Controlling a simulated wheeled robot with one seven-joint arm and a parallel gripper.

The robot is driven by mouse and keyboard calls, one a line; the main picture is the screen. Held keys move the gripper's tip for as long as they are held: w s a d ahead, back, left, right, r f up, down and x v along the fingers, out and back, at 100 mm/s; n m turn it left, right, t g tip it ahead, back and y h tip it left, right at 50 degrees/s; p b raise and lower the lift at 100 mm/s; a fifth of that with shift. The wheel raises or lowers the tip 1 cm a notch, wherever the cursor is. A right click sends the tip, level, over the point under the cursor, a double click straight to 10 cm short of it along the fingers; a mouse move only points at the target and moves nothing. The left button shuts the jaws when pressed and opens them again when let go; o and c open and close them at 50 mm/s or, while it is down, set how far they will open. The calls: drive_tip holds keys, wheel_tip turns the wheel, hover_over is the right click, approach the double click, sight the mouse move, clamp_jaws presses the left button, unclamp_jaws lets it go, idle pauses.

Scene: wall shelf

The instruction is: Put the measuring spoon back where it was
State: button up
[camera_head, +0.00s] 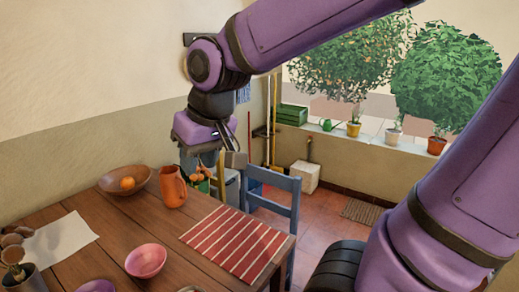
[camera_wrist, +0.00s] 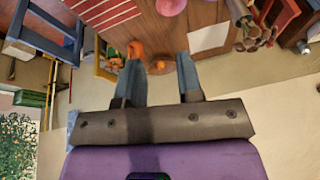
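I cannot make out a measuring spoon in either view. My gripper (camera_head: 232,158) is above the far end of the wooden table (camera_head: 150,228) in the head view. In the wrist view its two fingers (camera_wrist: 157,72) stand apart with nothing held between them, so it is open.
The table holds an orange pitcher (camera_head: 172,188), a wooden bowl (camera_head: 112,186) with an orange fruit, a pink bowl (camera_head: 146,260), a striped mat (camera_head: 236,240) and white paper (camera_head: 62,238). A utensil jar (camera_head: 25,280) stands at the left. A blue chair (camera_head: 275,183) is behind the table.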

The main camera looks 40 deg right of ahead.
drive_tip(key=s+d+r+t+h, duration=0.1)
drive_tip(key=s+d+r, duration=0.2)
drive_tip(key=s+d, duration=0.3)
drive_tip(key=s, duration=0.3)
drive_tip(key=shift+s+d+m, duration=0.2)
drive_tip(key=shift+d+m, duration=0.1)
drive_tip(key=shift+m, duration=0.1)
